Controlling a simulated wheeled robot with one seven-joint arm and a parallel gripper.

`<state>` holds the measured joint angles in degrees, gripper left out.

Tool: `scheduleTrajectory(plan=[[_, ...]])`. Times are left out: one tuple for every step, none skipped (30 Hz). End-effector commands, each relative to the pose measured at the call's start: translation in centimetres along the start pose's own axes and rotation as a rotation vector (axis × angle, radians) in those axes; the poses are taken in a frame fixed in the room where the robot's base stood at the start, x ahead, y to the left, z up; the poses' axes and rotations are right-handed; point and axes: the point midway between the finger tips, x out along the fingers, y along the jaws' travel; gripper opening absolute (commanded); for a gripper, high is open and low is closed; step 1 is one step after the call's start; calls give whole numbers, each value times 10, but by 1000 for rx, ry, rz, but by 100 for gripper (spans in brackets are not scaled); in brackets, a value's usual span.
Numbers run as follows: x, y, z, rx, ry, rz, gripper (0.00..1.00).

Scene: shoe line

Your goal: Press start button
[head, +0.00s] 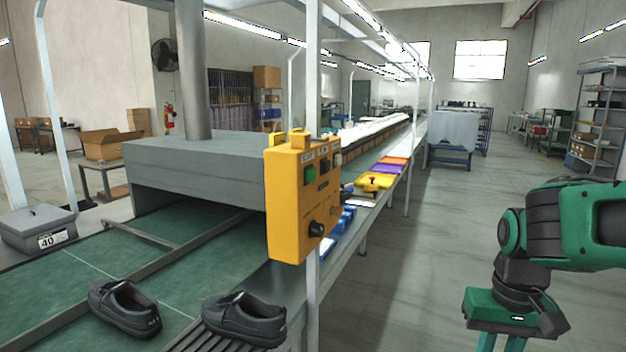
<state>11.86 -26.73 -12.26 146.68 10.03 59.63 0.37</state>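A yellow control box (289,205) is fixed to the white post beside the conveyor, near the middle of the head view. A green button (310,174) is on the upper left of its front face, under a small label too small to read surely. A dark button (324,164) is to its right, and a round black knob (316,229) sits lower down. My gripper (500,343) is at the lower right, well apart from the box and pointing down. Its two green fingers stand apart with a gap between them; their tips are cut off by the frame edge.
Two dark shoes (125,307) (244,318) are at the front of the line, by a grey tunnel housing (190,165). A white post (313,110) passes the box. The floor (430,240) between line and arm is clear.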

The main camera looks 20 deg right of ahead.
Motion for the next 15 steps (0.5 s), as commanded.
scheduleTrajectory(plan=[[0, 0, 0, 0, 0, 0, 7], [0, 0, 0, 0, 0, 0, 0], [0, 0, 0, 0, 0, 0, 0], [0, 0, 0, 0, 0, 0, 0], [0, 0, 0, 0, 0, 0, 0], [0, 0, 0, 0, 0, 0, 0], [0, 0, 0, 0, 0, 0, 0], [0, 0, 0, 0, 0, 0, 0], [0, 0, 0, 0, 0, 0, 0], [0, 0, 0, 0, 0, 0, 0], [0, 0, 0, 0, 0, 0, 0], [0, 0, 0, 0, 0, 0, 0], [0, 0, 0, 0, 0, 0, 0], [0, 0, 0, 0, 0, 0, 0], [0, 0, 0, 0, 0, 0, 0]])
